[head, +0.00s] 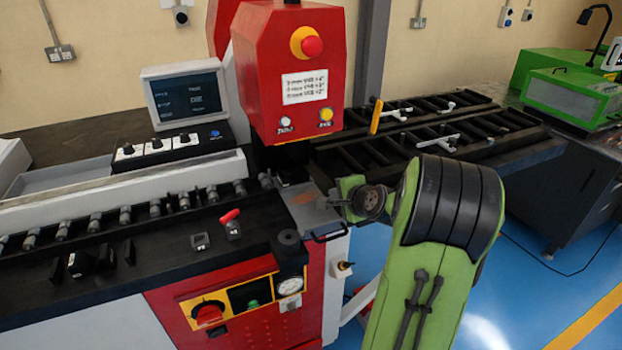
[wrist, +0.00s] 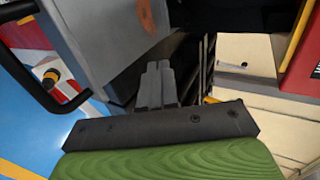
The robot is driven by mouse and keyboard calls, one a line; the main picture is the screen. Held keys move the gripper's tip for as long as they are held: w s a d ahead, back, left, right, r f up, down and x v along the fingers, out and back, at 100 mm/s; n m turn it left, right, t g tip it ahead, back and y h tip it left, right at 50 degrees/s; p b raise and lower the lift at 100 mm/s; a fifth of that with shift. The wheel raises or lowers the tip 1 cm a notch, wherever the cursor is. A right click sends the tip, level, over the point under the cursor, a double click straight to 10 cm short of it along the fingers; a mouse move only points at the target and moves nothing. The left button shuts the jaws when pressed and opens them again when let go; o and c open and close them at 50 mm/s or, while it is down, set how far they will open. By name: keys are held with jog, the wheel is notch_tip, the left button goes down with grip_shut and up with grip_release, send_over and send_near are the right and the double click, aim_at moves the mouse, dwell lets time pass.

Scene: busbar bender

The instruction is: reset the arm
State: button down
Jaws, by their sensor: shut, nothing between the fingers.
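My green arm (head: 435,250) reaches up from the lower right in the head view and bends left toward the machine. Its wrist end is beside the right end of the red and black bending machine (head: 297,60), and my gripper is mostly hidden there. In the wrist view my gripper (wrist: 158,75) shows as two grey fingers that are together and empty. The fingers point at a dark gap between a grey metal block (wrist: 105,35) and a pale surface (wrist: 245,55).
A black handle (head: 327,234) sticks out close to my wrist. A black ladder-like rack (head: 430,130) extends behind my arm. A lever with a red grip (head: 230,218) stands on the bench. Open blue floor (head: 490,320) lies to the right.

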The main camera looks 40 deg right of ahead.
jog(key=a+r+n+g+y+p, duration=0.1)
jog(key=a+r+n, duration=0.25)
jog(key=a, duration=0.45)
jog(key=a+r+n+g+y, duration=0.1)
jog(key=a+r+n, duration=0.1)
jog(key=a+n, duration=0.4)
jog(key=s+a+r+n+g+p, duration=0.25)
jog(key=s+a+n, duration=0.25)
jog(key=s+a, duration=0.5)
jog(key=s+a+n, duration=0.3)
jog(key=s, duration=0.3)
jog(key=s+a+n+g+y, duration=0.1)
jog(key=s+a+n, duration=0.2)
jog(key=s+a, duration=0.1)
jog(key=shift+s+n, duration=0.35)
jog(key=shift+s, duration=0.55)
jog(key=shift+a+r+g, duration=0.1)
jog(key=shift+g, duration=0.15)
